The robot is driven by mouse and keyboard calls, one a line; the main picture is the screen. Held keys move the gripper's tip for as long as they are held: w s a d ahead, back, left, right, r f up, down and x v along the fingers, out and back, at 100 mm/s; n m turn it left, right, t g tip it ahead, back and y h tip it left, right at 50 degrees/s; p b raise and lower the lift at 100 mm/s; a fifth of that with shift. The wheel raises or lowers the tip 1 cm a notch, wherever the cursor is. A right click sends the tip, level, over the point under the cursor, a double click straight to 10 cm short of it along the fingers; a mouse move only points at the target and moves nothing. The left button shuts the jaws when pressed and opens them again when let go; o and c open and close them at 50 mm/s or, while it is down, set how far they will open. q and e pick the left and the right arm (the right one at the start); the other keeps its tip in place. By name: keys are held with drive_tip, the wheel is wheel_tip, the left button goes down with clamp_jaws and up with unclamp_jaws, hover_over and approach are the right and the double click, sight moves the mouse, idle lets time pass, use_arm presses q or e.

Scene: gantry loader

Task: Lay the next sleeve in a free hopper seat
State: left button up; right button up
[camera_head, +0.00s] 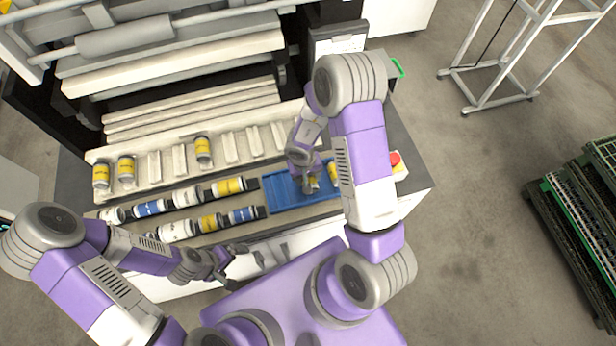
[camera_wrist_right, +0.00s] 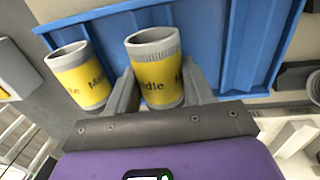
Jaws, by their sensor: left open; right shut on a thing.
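The hopper (camera_head: 190,160) is a pale rack with upright dividers at the back of the bench. Several yellow-banded sleeves sit in it: two at its left end (camera_head: 126,168) and one near its middle (camera_head: 203,151). Seats right of that one look empty. My right gripper (camera_head: 308,186) is over the blue tray (camera_head: 283,198). In the right wrist view it is shut on a yellow sleeve marked "Middle" (camera_wrist_right: 157,72), between its fingers. A second yellow sleeve (camera_wrist_right: 78,76) stands beside it, outside the fingers. My left gripper (camera_head: 238,264) is open and empty at the bench's front.
Two rows of sleeves with white, blue (camera_head: 150,207) and yellow (camera_head: 228,187) bands lie in front of the hopper, left of the blue tray. A red button (camera_head: 394,158) is at the bench's right. Rollers (camera_head: 125,38) are behind the hopper. Green crates (camera_head: 584,205) stand far right.

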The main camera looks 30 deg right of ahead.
drive_tip(key=r+p, duration=0.1)
drive_tip(key=r, duration=0.2)
drive_tip(key=r+p, duration=0.1)
drive_tip(key=r, duration=0.2)
drive_tip(key=w+r+p, duration=0.1)
drive_tip(key=r, duration=0.2)
drive_tip(key=shift+r+p, duration=0.3)
drive_tip(key=shift+p, duration=0.1)
drive_tip(key=w+a+r+y+p, duration=0.15)
drive_tip(key=w+a, duration=0.25)
drive_tip(key=w, duration=0.6)
drive_tip(key=w+a+r+y+p, duration=0.1)
drive_tip(key=w+a+y+p, duration=0.2)
drive_tip(key=w, duration=0.7)
drive_tip(key=shift+t+h, duration=0.4)
drive_tip(key=shift+h, duration=0.15)
drive_tip(key=b+x, duration=0.2)
drive_tip(key=x, duration=0.1)
drive_tip(key=b+x, duration=0.2)
drive_tip(key=x, duration=0.2)
drive_tip(key=w+d+b+x, duration=0.1)
drive_tip(key=b+x, duration=0.1)
drive_tip(key=x, duration=0.1)
drive_tip(key=shift+d+f, duration=0.1)
drive_tip(key=shift+f, duration=0.2)
drive_tip(key=o, duration=1.4)
